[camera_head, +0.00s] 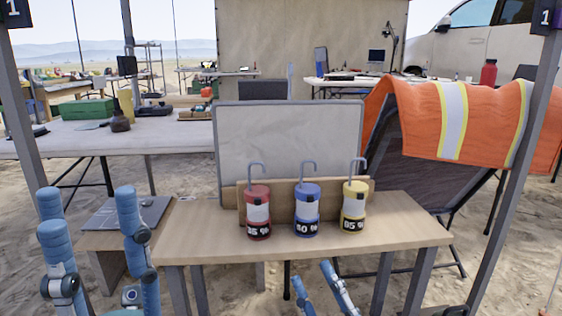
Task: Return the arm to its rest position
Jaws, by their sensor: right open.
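Parts of my left arm (137,240) rise at the lower left, as blue links with black joints. Parts of my right arm (338,287) show at the bottom centre, low in front of the table. I see neither gripper's fingers. A red canister (257,211), a blue canister (306,209) and a yellow canister (354,207) stand upright in a row on the wooden table (410,230). Each has a grey hook on top and a number label. None of my arm parts visibly touches them.
A low wooden backing and a large pale board (290,135) stand behind the canisters. A grey laptop (120,213) lies on a lower surface at the left. An orange vest (480,120) hangs over a chair at the right. The tabletop's right end is clear.

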